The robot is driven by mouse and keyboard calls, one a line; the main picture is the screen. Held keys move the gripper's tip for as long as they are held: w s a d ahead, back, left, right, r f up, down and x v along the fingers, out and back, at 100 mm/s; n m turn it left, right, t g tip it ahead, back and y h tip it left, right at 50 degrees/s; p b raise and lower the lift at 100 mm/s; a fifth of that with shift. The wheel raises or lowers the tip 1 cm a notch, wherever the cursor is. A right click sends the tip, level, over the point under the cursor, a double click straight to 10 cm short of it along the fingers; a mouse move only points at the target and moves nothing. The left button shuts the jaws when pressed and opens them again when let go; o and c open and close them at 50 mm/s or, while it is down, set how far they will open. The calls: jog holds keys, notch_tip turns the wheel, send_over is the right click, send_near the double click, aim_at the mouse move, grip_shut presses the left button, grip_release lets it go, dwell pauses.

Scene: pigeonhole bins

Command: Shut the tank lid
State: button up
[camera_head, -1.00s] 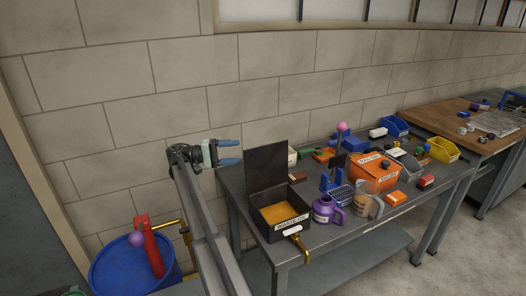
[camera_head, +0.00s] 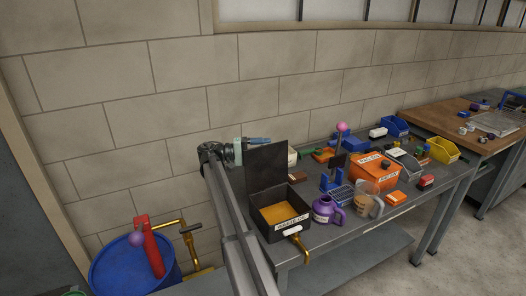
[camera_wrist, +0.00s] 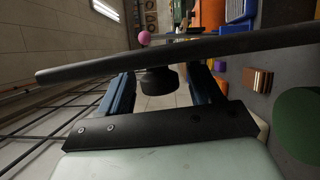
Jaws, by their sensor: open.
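The tank (camera_head: 262,228) is a dark open box on the near left of the bench, with orange contents and a white front label. Its dark lid (camera_head: 268,172) stands upright at the back. My gripper (camera_head: 259,141) is open, beside and partly behind the lid's upper left edge; one blue finger shows above that edge. In the wrist view the lid (camera_wrist: 190,52) is seen nearly edge-on as a dark bar across the picture. It hides the tips of my gripper's (camera_wrist: 160,88) two spread blue fingers. Contact between fingers and lid cannot be told.
A brass tap (camera_head: 301,247) sticks out at the tank's front. A purple jug (camera_head: 323,210), a clear measuring cup (camera_head: 366,199) and an orange box (camera_head: 374,172) stand to the right. A blue drum (camera_head: 125,270) is on the left. The block wall is behind.

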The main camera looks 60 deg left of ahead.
jog(key=shift+c, duration=0.3)
grip_shut()
dwell(0.3)
